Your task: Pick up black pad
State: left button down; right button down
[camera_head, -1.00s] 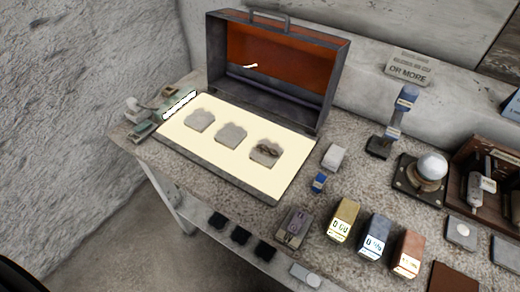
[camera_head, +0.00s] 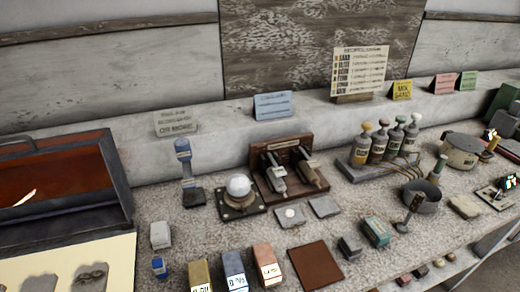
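No thing that is clearly the black pad shows in the head view now. A small very dark piece (camera_head: 403,279) lies at the left end of a row of small coloured pieces below the table's front edge, but it is too small to tell what it is. A dark grey block (camera_head: 350,247) sits on the table near the front. A flat brown square (camera_head: 315,264) lies left of it. Neither of my grippers is in view.
A sphere on a dark square base (camera_head: 240,188) stands mid-table, beside a wooden rack (camera_head: 284,168). Several bottles (camera_head: 380,143), a grey pot (camera_head: 422,196) and a lidded pot (camera_head: 462,150) crowd the right. An open case (camera_head: 88,165) stands at left.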

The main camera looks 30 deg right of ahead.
aim_at(350, 246)
jog(key=k+l+z, duration=0.1)
jog(key=z, duration=0.35)
jog(key=l+z, duration=0.2)
jog(key=z, duration=0.2)
jog(key=k+l+z, duration=0.1)
jog(key=z, duration=0.35)
jog(key=i+l, duration=0.05)
jog(key=l, duration=0.05)
